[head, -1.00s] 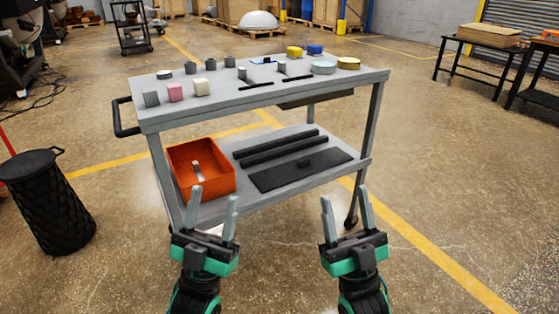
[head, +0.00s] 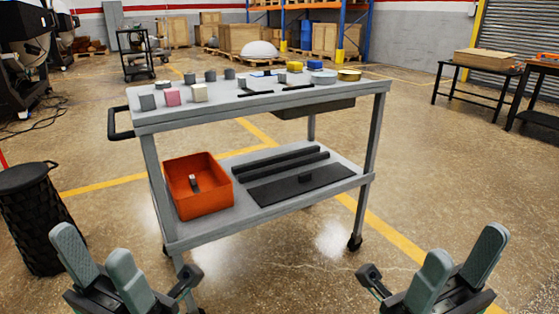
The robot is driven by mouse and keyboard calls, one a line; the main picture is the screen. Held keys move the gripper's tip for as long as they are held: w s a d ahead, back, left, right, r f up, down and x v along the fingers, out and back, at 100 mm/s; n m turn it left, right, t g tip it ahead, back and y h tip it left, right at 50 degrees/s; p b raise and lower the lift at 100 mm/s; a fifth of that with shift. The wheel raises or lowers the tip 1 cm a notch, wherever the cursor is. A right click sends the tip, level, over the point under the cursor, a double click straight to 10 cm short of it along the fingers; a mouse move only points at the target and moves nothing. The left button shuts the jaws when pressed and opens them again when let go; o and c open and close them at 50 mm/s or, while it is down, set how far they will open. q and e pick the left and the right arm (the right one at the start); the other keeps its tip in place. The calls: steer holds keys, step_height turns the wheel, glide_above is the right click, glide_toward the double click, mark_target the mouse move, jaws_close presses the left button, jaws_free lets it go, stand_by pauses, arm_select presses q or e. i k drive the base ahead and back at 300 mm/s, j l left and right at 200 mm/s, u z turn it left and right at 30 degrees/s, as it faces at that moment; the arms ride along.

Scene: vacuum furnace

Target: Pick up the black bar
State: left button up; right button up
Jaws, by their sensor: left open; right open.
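Two long black bars lie side by side on the cart's lower shelf, a back bar (head: 270,158) and a front bar (head: 288,165). Two thin short black strips (head: 256,93) (head: 298,87) lie on the cart's top; I cannot tell which piece is the task's black bar. My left gripper (head: 97,258) is open and empty at the lower left, in front of the cart and apart from it. My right gripper (head: 462,258) is open and empty at the lower right, also clear of the cart.
The grey cart (head: 240,226) has an orange bin (head: 205,205) and a flat black plate (head: 315,182) on its lower shelf. Several small blocks and discs stand on its top. A black basket (head: 38,222) stands at left. Floor right of the cart is free.

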mark_target(236, 170)
steer(key=z, duration=1)
steer(key=i+z, duration=0.45)
steer(key=i, duration=0.95)
steer(key=i+z, duration=0.1)
steer(key=i, duration=0.75)
steer(key=i+z, duration=0.1)
steer(key=i, duration=0.75)
steer(key=i+j+u, duration=0.15)
steer(key=i+u, duration=0.35)
steer(key=i+l+u, duration=0.1)
steer(key=i+u, duration=0.35)
steer(key=i+l+u, duration=0.25)
steer(key=i+u, duration=0.35)
steer(key=u, duration=0.85)
steer(key=i+l+u, duration=0.1)
steer(key=u, duration=0.35)
steer(key=l+u, duration=0.15)
steer(key=u, duration=0.75)
steer(key=i+j+u, duration=0.1)
steer(key=u, duration=0.75)
steer(key=i+u, duration=0.1)
steer(key=u, duration=0.3)
steer(key=i+j+u, duration=0.1)
steer(key=i+j, duration=0.1)
steer(key=i, duration=0.05)
